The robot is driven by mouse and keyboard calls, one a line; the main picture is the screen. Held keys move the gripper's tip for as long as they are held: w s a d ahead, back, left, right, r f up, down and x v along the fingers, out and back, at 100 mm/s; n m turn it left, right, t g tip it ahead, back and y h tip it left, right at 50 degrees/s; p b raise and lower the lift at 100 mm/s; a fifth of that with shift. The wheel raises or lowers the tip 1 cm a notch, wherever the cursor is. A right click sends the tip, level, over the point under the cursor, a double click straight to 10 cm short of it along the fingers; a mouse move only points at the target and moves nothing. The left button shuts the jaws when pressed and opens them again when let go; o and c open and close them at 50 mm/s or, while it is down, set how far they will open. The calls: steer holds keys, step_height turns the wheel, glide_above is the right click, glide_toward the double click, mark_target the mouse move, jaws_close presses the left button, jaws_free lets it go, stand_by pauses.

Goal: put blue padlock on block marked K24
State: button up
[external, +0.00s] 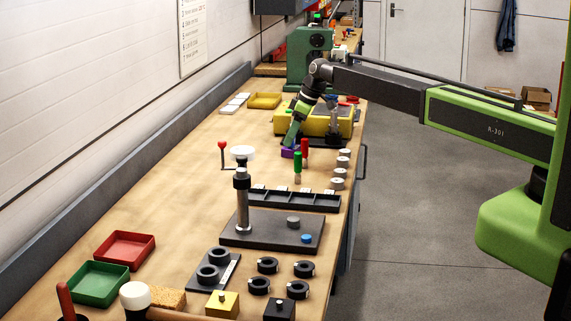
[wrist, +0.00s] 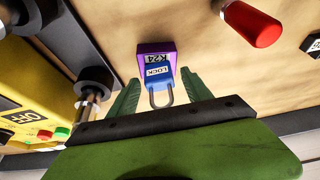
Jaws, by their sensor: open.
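The purple block marked K24 (wrist: 155,50) stands on the bench; in the external view the purple block (external: 287,153) shows just below my gripper (external: 291,137). The blue padlock (wrist: 158,76), labelled LOCK, is against the block in the wrist view, its grey shackle pointing toward my gripper's palm. It appears to sit on the block's top, though the exact contact is hard to see. My gripper (wrist: 158,90) is open, one green finger on each side of the padlock, with gaps visible. The padlock is hidden behind the fingers in the external view.
A yellow unit (external: 325,121) with dark posts stands close behind the gripper. A black divided rack (external: 295,199) lies nearer the camera. The bench left of the block is clear.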

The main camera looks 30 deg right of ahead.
steer(key=p+v, duration=1)
steer(key=v, duration=0.1)
steer(key=s+d+m+g+h, duration=0.1)
steer(key=s+d+m, duration=0.2)
steer(key=s, duration=1.5)
steer(key=s+d+f+m+g+h, duration=0.1)
steer(key=s+m, duration=0.5)
steer(key=s, duration=1.2)
steer(key=shift+d+g+h, duration=0.6)
steer(key=shift+d, duration=0.3)
steer(key=shift+f, duration=0.15)
step_height(320, 180, down, 8)
steer(key=b, duration=0.8)
